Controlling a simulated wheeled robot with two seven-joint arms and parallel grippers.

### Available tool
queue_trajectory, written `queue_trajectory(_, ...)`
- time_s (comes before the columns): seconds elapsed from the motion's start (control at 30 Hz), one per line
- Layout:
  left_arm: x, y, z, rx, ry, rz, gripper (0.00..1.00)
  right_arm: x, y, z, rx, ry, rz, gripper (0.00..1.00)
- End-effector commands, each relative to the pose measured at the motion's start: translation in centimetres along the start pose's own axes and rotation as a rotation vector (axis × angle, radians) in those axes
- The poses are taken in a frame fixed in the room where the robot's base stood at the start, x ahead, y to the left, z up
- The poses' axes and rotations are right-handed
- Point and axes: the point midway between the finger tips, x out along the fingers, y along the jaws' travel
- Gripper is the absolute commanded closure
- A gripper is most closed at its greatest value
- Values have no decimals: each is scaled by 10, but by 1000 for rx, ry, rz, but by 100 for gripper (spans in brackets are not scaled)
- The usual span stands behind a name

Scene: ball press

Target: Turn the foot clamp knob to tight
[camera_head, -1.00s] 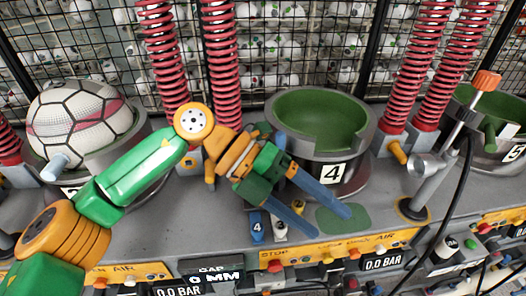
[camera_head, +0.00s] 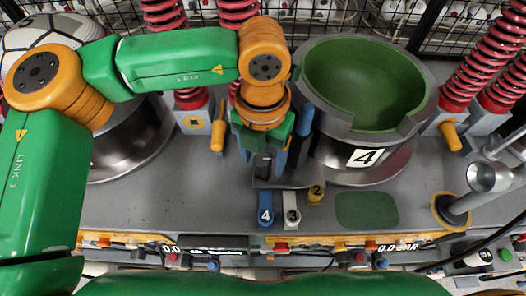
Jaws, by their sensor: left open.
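My left gripper (camera_head: 280,160) points down beside the station 4 cup (camera_head: 420,128), at its left side. It is open, with a blue finger close to the cup's wall; the other finger is partly hidden. Nothing shows between the fingers. A yellow knob (camera_head: 218,128) stands out from the grey foot block (camera_head: 194,125) of the red springs, just left of the gripper and apart from it. A similar yellow knob (camera_head: 451,137) is on the foot block right of the cup. I cannot tell from the labels which is the foot clamp knob. My right gripper is out of view.
Numbered blue (camera_head: 265,210), white (camera_head: 291,207) and yellow (camera_head: 315,195) tabs lie in front of the gripper. A green pad (camera_head: 366,210) lies on the grey deck. A panelled ball (camera_head: 45,32) sits at upper left.

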Motion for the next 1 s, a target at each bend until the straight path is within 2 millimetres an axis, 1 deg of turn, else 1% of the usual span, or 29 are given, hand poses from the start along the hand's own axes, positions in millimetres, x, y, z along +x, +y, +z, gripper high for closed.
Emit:
queue_trajectory(0.13,0,0,0,0,0,-1,31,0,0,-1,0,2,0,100)
queue_trajectory(0.17,0,0,0,0,0,-1,39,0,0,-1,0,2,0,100)
queue_trajectory(0.2,0,0,0,0,0,-1,50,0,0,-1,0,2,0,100)
queue_trajectory(0.27,0,0,0,0,1,-1,66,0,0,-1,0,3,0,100)
queue_trajectory(0.3,0,0,0,0,1,-1,77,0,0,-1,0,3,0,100)
queue_trajectory(0.4,0,0,0,1,1,-1,100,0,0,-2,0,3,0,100)
queue_trajectory(0.73,1,0,0,39,1,-1,100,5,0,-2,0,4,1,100)
queue_trajectory(0.87,2,-1,0,105,0,-2,100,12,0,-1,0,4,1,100)
queue_trajectory(1.0,3,-1,0,213,0,-3,100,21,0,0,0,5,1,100)
